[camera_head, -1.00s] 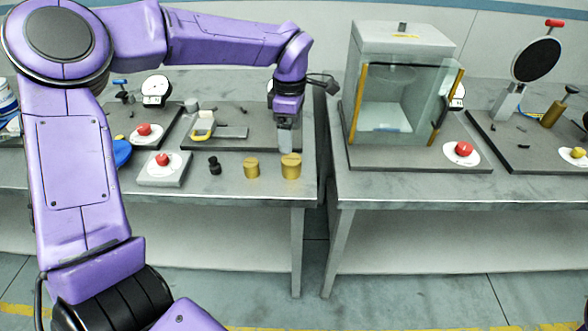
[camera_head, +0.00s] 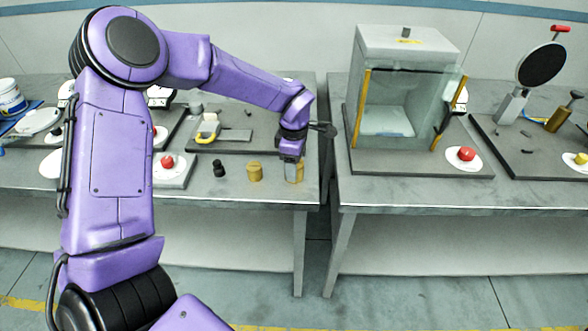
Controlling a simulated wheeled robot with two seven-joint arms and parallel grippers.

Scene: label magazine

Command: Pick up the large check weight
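The large check weight (camera_head: 291,175) is a brass cylinder near the front right corner of the left table, partly hidden by my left gripper. My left gripper (camera_head: 295,171) points down at it, with its fingers at the weight's sides. Whether the fingers are closed on it or just around it cannot be told. The weight seems to rest upright on the table. A smaller brass weight (camera_head: 254,172) stands to its left, apart from the gripper. My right gripper is not in view.
A small black knobbed piece (camera_head: 218,168) stands left of the brass weights. A grey box with a red button (camera_head: 167,162) is further left. A dark mat (camera_head: 262,143) with a yellow-handled tool lies behind. A glass-walled cabinet (camera_head: 396,105) stands on the right table, across a gap.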

